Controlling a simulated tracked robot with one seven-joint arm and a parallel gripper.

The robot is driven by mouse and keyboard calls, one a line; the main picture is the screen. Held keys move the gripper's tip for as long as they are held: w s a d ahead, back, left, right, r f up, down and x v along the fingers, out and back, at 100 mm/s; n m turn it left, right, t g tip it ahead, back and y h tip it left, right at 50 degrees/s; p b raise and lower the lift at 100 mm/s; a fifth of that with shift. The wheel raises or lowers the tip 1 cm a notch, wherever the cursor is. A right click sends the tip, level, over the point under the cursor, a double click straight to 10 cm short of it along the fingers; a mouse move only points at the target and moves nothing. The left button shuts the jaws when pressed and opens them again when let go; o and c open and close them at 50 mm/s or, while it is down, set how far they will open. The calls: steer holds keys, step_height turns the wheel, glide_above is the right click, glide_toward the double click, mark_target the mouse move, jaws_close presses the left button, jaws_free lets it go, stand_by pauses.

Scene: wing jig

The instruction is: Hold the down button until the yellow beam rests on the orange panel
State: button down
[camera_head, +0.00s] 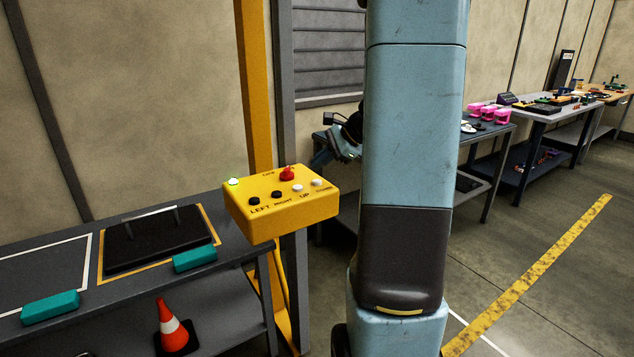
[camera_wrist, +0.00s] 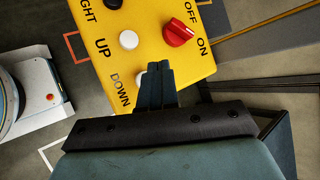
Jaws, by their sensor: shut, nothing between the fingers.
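The yellow control box (camera_head: 282,212) stands in the middle of the head view, with LEFT, RIGHT, UP and DOWN buttons, a red knob (camera_head: 287,173) and a bright green light (camera_head: 233,182). In the wrist view, the white DOWN button (camera_wrist: 140,79) is partly hidden behind the fingers of my gripper (camera_wrist: 157,70). The gripper is shut and empty, its tips over the button's edge. I cannot tell whether they touch or press it. The white UP button (camera_wrist: 128,40) is clear. I cannot make out the yellow beam or the orange panel in either view.
A grey bench (camera_head: 235,290) at left holds a black plate with handles (camera_head: 160,238) and teal blocks (camera_head: 50,308). A traffic cone (camera_head: 172,325) stands on its lower shelf. A yellow post (camera_head: 256,90) rises behind the box. More benches stand at right; my arm blocks the middle.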

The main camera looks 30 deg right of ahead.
mark_target(320, 181)
steer(key=shift+r, duration=1.6)
